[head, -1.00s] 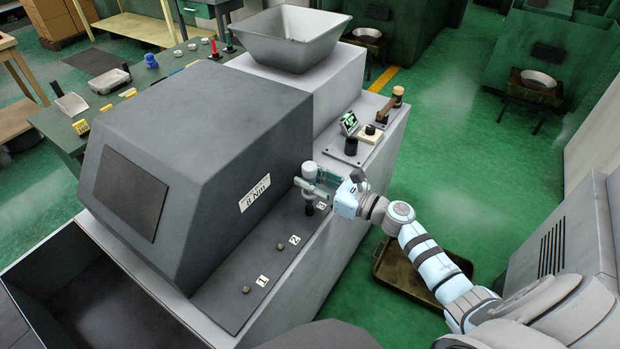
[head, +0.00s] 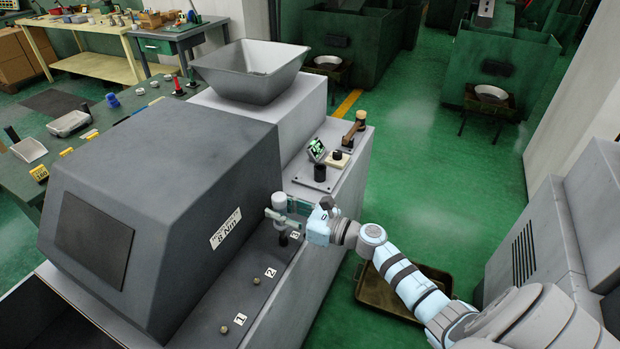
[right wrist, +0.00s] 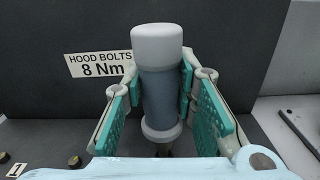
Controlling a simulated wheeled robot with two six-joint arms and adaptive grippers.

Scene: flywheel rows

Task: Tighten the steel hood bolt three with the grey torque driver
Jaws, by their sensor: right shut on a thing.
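The grey torque driver (right wrist: 159,95) stands upright between the teal finger pads of my right gripper (right wrist: 161,100). In the head view the right gripper (head: 290,207) is shut on the driver (head: 281,213), at the ledge of the dark grey hood (head: 165,170). The driver's lower end is over the spot by label 3 (head: 295,236); bolt three itself is hidden under it. Bolt two (head: 256,281) and bolt one (head: 224,329) show on the ledge by their number labels. A plate on the hood reads "HOOD BOLTS 8 Nm" (right wrist: 99,64). My left gripper is not in view.
A hopper (head: 250,70) tops the machine behind the hood. A tray (head: 400,290) lies on the floor under my right arm.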

